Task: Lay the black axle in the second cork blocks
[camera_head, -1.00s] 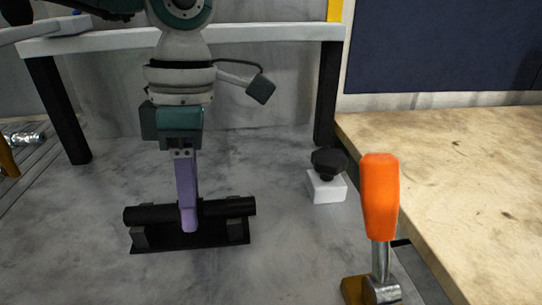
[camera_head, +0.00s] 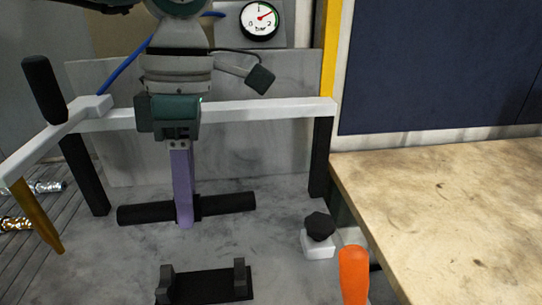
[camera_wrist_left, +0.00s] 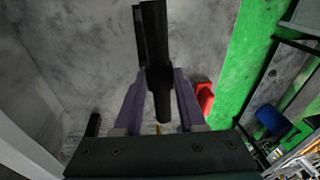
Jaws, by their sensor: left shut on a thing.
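The black axle (camera_head: 229,204) is held level in my left gripper (camera_head: 185,218), whose purple fingers close around its middle. In the head view it appears beyond and above an empty holder (camera_head: 208,287), a black plate with two dark upright blocks. I cannot tell whether these blocks are cork, and no other pair of blocks is clear to me. In the left wrist view the axle (camera_wrist_left: 154,45) runs lengthwise between the two purple fingers (camera_wrist_left: 158,95). My right gripper is not in view.
A white block with a black knob (camera_head: 319,228) and an orange handle (camera_head: 354,275) stand to the right. A wooden bench top (camera_head: 440,190) fills the right side. A white rail frame (camera_head: 260,108) with dark legs crosses behind the axle.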

